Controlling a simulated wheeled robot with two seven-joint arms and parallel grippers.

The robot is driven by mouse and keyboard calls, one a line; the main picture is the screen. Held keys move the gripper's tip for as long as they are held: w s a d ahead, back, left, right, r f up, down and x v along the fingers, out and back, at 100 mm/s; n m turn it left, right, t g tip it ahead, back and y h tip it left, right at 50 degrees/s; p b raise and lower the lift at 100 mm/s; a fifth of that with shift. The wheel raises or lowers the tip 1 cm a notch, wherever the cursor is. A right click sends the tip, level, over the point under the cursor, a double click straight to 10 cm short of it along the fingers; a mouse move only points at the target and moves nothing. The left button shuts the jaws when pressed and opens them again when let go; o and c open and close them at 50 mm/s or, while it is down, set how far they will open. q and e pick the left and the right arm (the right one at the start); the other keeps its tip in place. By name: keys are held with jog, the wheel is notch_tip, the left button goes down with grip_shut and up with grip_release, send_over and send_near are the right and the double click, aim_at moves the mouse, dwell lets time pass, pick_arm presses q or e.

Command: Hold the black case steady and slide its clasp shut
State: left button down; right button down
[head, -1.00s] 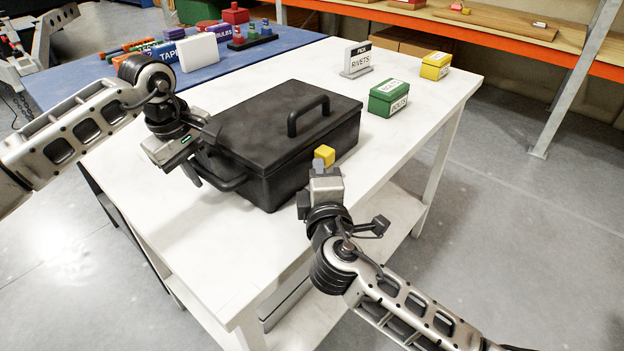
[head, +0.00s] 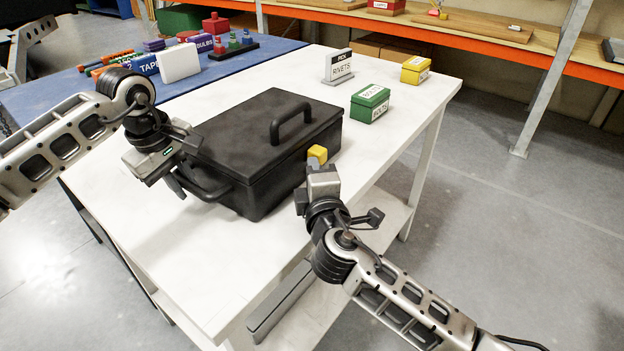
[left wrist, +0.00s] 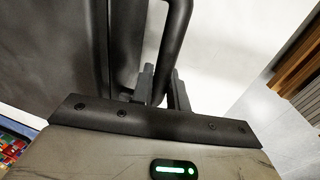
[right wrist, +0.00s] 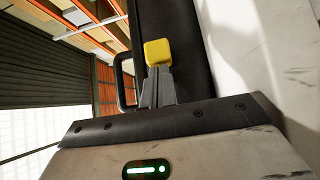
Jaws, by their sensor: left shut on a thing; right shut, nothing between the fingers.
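The black case (head: 250,135) stands on the white table with its lid down and a handle on top. The yellow clasp (head: 317,153) is on its front side, near the lid edge. My left gripper (head: 180,184) is shut on the case's side handle (head: 207,188); the left wrist view shows the handle bar (left wrist: 174,45) between the fingers. My right gripper (head: 314,168) is shut and empty, its fingertips right at the yellow clasp. In the right wrist view the clasp (right wrist: 158,52) is just beyond the closed fingertips; whether they touch is unclear.
A green bolts box (head: 370,104), a yellow box (head: 416,70) and a rivets sign (head: 338,67) stand on the white table (head: 250,270) to the right and behind. A blue table (head: 225,72) with several items is behind left. The table's front is clear.

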jog(key=s+a, duration=0.2)
jog(key=s, duration=0.1)
jog(key=shift+a, duration=0.25)
jog(key=s, duration=1)
jog(key=shift+d, duration=0.4)
pick_arm(q)
jog(key=c, duration=1.3)
grip_release()
notch_tip(320, 180, up, 12)
jog(key=s+a, duration=0.1)
jog(key=shift+s+a, duration=0.3)
jog(key=shift+s, duration=0.1)
jog(key=shift+f, duration=0.15)
